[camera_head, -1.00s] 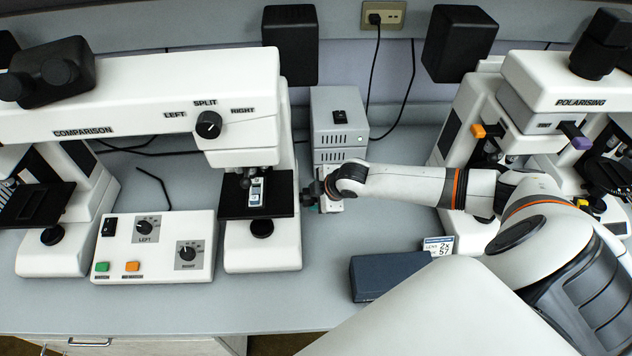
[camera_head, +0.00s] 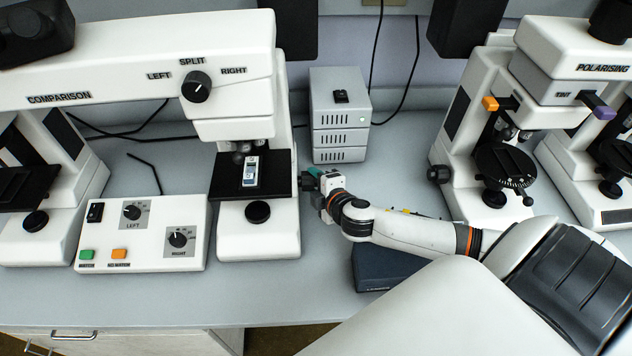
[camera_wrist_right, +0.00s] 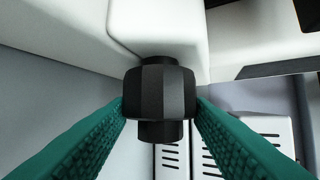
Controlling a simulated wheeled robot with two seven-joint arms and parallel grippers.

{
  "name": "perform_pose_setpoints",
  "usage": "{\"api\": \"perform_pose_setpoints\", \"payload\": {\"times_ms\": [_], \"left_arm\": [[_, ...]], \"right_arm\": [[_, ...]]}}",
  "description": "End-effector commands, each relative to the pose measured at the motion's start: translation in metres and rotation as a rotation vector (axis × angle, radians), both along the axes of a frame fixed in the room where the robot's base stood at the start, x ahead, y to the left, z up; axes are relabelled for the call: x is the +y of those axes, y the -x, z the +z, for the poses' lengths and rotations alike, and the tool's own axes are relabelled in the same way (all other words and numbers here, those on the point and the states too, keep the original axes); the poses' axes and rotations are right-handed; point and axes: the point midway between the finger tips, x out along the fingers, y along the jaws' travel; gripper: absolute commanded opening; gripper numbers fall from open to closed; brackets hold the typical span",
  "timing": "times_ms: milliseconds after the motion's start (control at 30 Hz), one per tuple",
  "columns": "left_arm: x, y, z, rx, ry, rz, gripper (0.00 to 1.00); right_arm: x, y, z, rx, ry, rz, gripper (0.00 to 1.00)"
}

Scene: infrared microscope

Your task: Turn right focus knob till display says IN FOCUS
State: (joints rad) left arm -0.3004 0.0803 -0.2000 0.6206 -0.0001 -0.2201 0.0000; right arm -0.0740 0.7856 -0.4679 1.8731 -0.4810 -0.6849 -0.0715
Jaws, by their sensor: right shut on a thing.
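The comparison microscope (camera_head: 150,65) is white, with a selector dial on its front and a dark stage on its right stand. The right focus knob (camera_wrist_right: 158,92) is black and faceted; in the wrist view it fills the space between my teal fingers. In the head view the knob (camera_head: 305,181) juts from the right side of the right stand, partly hidden by the gripper. My right gripper (camera_head: 315,180) is shut on this knob, one finger on each side. No display with readable focus text is in view. My left gripper is not in view.
A grey vented box (camera_head: 340,115) stands behind the gripper. A dark blue box (camera_head: 380,268) lies under my right forearm. The control box (camera_head: 140,235) is left of the stand. The polarising microscope (camera_head: 540,100) stands at right.

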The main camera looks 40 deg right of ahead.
Motion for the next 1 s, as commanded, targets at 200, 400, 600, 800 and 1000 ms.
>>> {"api": "perform_pose_setpoints", "payload": {"times_ms": [200,400,600,800,1000], "left_arm": [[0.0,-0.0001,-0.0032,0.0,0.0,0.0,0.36],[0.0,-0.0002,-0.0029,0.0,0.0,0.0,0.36],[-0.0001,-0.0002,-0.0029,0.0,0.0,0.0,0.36],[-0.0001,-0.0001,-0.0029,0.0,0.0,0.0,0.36],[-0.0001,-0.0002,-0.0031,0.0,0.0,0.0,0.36]], "right_arm": [[0.0004,0.0007,-0.0015,-0.012,0.011,0.001,0.24],[0.0003,0.0007,-0.0012,-0.011,0.012,0.002,0.24],[0.0001,0.0005,-0.0012,-0.011,0.012,0.001,0.65],[0.0,0.0003,-0.0008,-0.012,0.011,0.0,0.69],[0.0003,0.0059,0.0009,-0.011,0.011,0.0,0.69]]}}
